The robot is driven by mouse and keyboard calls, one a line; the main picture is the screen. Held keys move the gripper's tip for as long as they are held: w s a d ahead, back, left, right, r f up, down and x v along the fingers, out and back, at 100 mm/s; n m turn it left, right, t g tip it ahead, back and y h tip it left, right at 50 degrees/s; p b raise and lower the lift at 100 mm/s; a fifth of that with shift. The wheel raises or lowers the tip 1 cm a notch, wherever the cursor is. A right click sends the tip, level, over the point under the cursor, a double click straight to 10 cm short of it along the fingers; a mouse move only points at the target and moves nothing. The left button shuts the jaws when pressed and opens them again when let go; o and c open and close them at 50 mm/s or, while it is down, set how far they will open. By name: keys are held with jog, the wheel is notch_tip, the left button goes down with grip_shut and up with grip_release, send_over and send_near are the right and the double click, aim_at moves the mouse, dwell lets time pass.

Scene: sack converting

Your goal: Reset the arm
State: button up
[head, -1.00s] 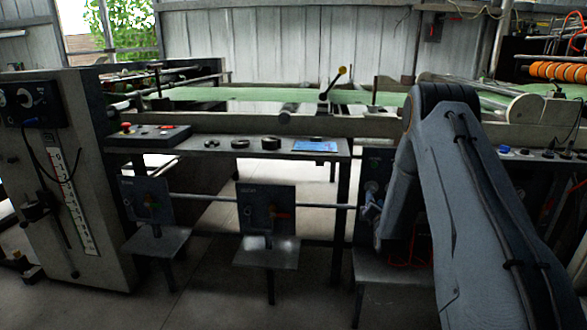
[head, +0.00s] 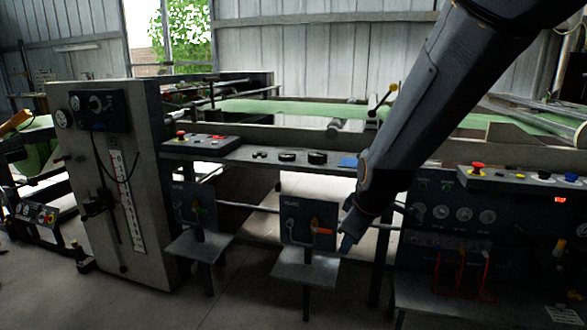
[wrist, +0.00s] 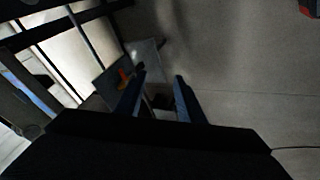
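My arm (head: 425,100) comes down from the top right in the head view. My gripper (head: 347,243) is at its lower end, just right of a dark panel (head: 295,212) with an orange handle (head: 322,224). In the wrist view my gripper (wrist: 160,76) shows two bluish fingers apart with nothing held between them. The orange handle (wrist: 124,77) lies left of the fingers there. I cannot tell from the head view whether the gripper touches the panel or its stand.
A second panel (head: 190,203) with a green handle stands to the left. A grey cabinet (head: 142,190) with a scale is farther left. A control cabinet (head: 462,208) with gauges and red cords is on the right. Bare floor (head: 215,305) lies in front.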

jog(key=s+a+r+m+g, duration=0.2)
jog(key=s+m+g, duration=0.15)
jog(key=s, duration=0.95)
jog(key=s+a+r+m+g, duration=0.2)
jog(key=s+m, duration=0.2)
jog(key=s, duration=1)
jog(key=d+r+m+p, duration=0.3)
jog(key=d+r+p, duration=0.6)
jog(key=p, duration=1)
jog(key=shift+w+d+r+h, duration=0.15)
jog(key=shift+w+r+h, duration=0.1)
jog(key=shift+r+h, duration=0.2)
jog(key=shift+c, duration=0.5)
